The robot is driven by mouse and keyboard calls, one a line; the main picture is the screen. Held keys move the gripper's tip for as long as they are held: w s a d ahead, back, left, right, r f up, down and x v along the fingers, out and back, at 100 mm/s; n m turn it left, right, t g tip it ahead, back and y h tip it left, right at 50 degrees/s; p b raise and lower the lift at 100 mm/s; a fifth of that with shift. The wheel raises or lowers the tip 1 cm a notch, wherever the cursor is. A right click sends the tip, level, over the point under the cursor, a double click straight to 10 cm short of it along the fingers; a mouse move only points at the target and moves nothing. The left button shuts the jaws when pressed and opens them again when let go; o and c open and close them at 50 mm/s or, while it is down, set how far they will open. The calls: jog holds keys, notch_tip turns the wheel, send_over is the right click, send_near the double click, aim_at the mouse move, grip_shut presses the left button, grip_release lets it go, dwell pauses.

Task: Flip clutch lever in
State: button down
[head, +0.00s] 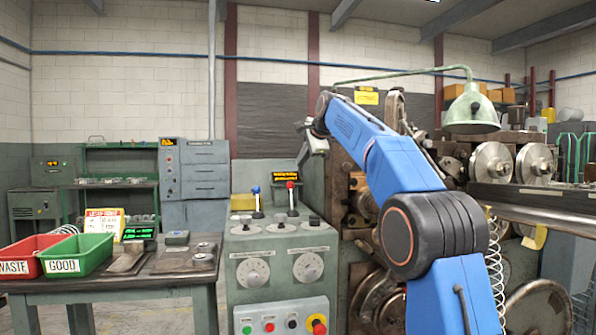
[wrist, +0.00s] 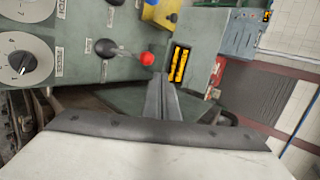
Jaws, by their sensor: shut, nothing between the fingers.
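Two levers stand on the grey-green control cabinet in the head view: a blue-knobbed lever (head: 256,190) on the left and a red-knobbed lever (head: 291,184) on the right. Which one is the clutch lever cannot be read from the labels. In the wrist view the red knob (wrist: 147,58) lies just beyond and slightly left of the fingertips, and the blue knob (wrist: 151,2) is at the top edge. My gripper (wrist: 161,78) is shut with nothing in it, apparently close to the red knob but not clearly touching. In the head view my gripper (head: 303,158) is small, above the red lever.
The cabinet (head: 275,255) carries dials and push buttons, with a red emergency stop (head: 318,325). A small display (head: 286,177) stands behind the red lever. The coiling machine (head: 360,205) is close on the right. A bench (head: 150,280) with red and green bins stands left.

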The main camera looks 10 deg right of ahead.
jog(key=r, duration=0.1)
jog(key=s+r, duration=0.1)
jog(key=r, duration=0.1)
jog(key=s+d+r, duration=0.1)
jog(key=shift+s+r, duration=0.1)
jog(key=shift+r, duration=0.15)
jog(key=s+f+n+g, duration=0.1)
jog(key=s+f+n, duration=0.2)
jog(key=s+f, duration=0.5)
jog(key=s+d+f+n+g+h, duration=0.15)
jog(key=s+f, duration=0.25)
jog(key=s, duration=0.8)
jog(key=s+a+f+n+g, duration=0.1)
jog(key=s+f+n, duration=0.4)
jog(key=s, duration=0.5)
jog(key=s+d+f+n+g, duration=0.2)
jog(key=s+f+n, duration=0.4)
jog(key=s+f, duration=2.4)
notch_tip(320, 180, down, 3)
jog(key=shift+s+r+h, duration=0.1)
jog(key=shift+s+h, duration=0.25)
jog(key=shift+h, duration=0.1)
